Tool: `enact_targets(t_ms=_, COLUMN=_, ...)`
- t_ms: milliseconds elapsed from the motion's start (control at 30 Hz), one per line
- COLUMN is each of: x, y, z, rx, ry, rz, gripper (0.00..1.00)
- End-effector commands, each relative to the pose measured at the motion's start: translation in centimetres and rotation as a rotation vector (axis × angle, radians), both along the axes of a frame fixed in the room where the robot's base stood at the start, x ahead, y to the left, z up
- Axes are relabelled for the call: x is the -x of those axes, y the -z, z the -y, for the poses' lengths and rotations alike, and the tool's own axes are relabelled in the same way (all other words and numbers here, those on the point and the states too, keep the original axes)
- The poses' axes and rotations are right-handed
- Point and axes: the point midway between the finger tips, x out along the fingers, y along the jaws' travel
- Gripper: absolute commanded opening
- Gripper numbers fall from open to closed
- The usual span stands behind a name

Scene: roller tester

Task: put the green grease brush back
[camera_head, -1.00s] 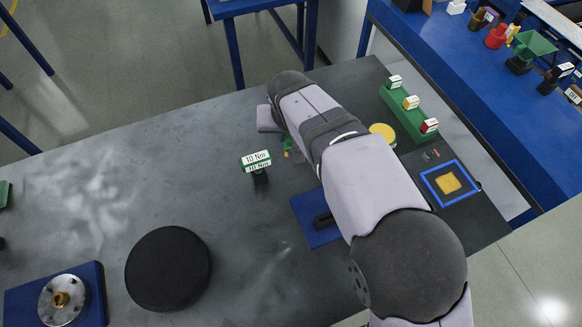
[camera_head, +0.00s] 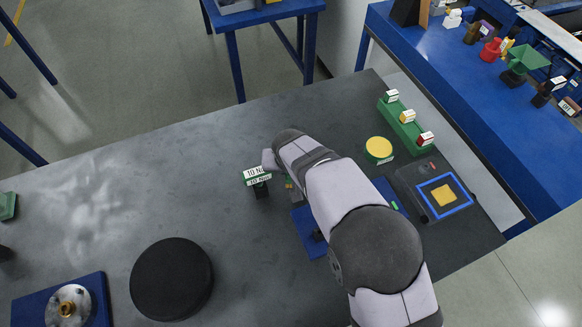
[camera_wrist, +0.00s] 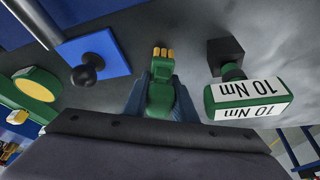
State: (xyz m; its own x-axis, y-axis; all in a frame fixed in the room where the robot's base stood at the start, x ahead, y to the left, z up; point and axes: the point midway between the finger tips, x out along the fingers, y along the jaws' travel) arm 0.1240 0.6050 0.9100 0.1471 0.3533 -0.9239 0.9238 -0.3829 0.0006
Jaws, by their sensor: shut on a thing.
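The green grease brush (camera_wrist: 160,98), with yellow bristles (camera_wrist: 163,53), sits between the two blue-grey fingers of my gripper (camera_wrist: 162,82) in the wrist view. My gripper is shut on its green body, with the bristles pointing away from the wrist. In the head view only a small green and yellow bit of the brush (camera_head: 289,183) shows beside my arm, which hides most of the gripper. The brush is just right of the 10 Nm sign there. I cannot tell its height above the table.
The green 10 Nm sign (camera_head: 257,176) on a black block stands close to the gripper; it also shows in the wrist view (camera_wrist: 248,98). A blue plate (camera_head: 305,222) with a black knob, a yellow-topped green disc (camera_head: 379,150) and a green labelled rack (camera_head: 407,128) lie rightward. The table's left is roomier.

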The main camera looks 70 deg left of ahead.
Motion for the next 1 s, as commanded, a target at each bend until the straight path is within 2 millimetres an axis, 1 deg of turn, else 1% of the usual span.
enact_targets(t_ms=100, x=0.01, y=0.7, z=-0.02, rx=-0.001, ry=0.0, rz=0.0, gripper=0.02)
enact_targets(t_ms=333, x=0.01, y=0.8, z=-0.05, rx=-0.002, ry=0.001, rz=0.0, gripper=0.02)
enact_targets(t_ms=500, x=0.02, y=1.3, z=-0.04, rx=-0.002, ry=0.001, rz=0.0, gripper=0.02)
enact_targets(t_ms=533, x=0.02, y=1.14, z=-0.04, rx=-0.002, ry=0.001, rz=0.0, gripper=0.32)
enact_targets(t_ms=867, x=0.01, y=1.05, z=-0.02, rx=-0.001, ry=0.0, rz=0.0, gripper=0.32)
enact_targets(t_ms=1000, x=0.01, y=0.55, z=-0.02, rx=-0.001, ry=0.001, rz=-0.001, gripper=0.32)
